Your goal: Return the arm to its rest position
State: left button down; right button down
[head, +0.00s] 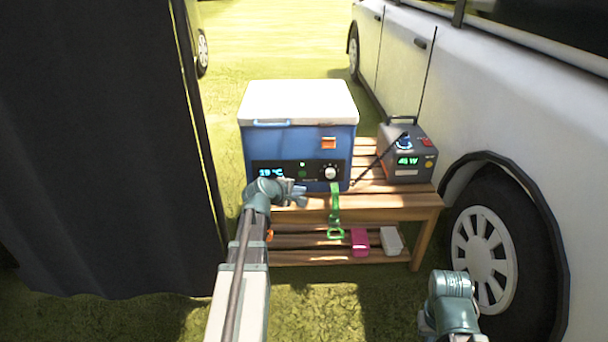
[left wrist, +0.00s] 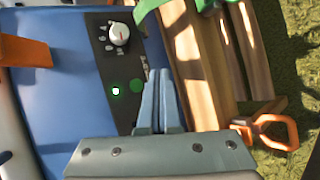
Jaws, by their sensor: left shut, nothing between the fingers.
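My left gripper (head: 297,196) is in front of the blue cooler box's lower front, near its control panel. In the left wrist view its two fingers (left wrist: 160,100) are shut against each other with nothing between them, over the panel's edge beside a round green button (left wrist: 137,86). I cannot tell whether they touch it. The cooler (head: 298,140) has a white closed lid, a lit display reading about 19 °C, a green light and a white knob (head: 330,172). Of my right arm, only a teal joint (head: 450,290) shows at the bottom right; its fingers do not show.
The cooler and a grey power unit (head: 408,153) stand on a wooden bench (head: 390,207). A green strap (head: 335,212) hangs at its front; pink (head: 359,240) and white (head: 391,240) boxes sit on the lower shelf. A dark curtain (head: 100,150) is left, a white vehicle (head: 530,110) right.

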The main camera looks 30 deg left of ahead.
pick_arm(q)
jog(key=s+d+f+m+g+h+p, duration=0.1)
jog(key=s+d+m+g+p, duration=0.15)
jog(key=d, duration=0.45)
jog(key=s+d+m+g+h+p, duration=0.1)
jog(key=d+m, duration=0.3)
jog(key=d, duration=0.4)
jog(key=s+d+f+m+g+h+p, duration=0.1)
jog(key=s+d+m+g, duration=0.1)
jog(key=d+m, duration=0.35)
jog(key=s+d+r+m+g+y+p, duration=0.2)
jog(key=s+d+m+g+y+p, duration=0.35)
jog(key=s+d+m, duration=0.8)
jog(key=s+d+r+n+p, duration=0.1)
jog(key=s+r+p, duration=0.1)
jog(key=r+p, duration=1.7)
jog(key=s+d+r+n+p, duration=0.1)
jog(key=s+r+n+p, duration=0.1)
jog(key=r+p, duration=1.7)
jog(key=shift+s+d+g+h, duration=0.2)
jog(key=shift+s+g+h, duration=0.2)
jog(key=shift+s, duration=0.2)
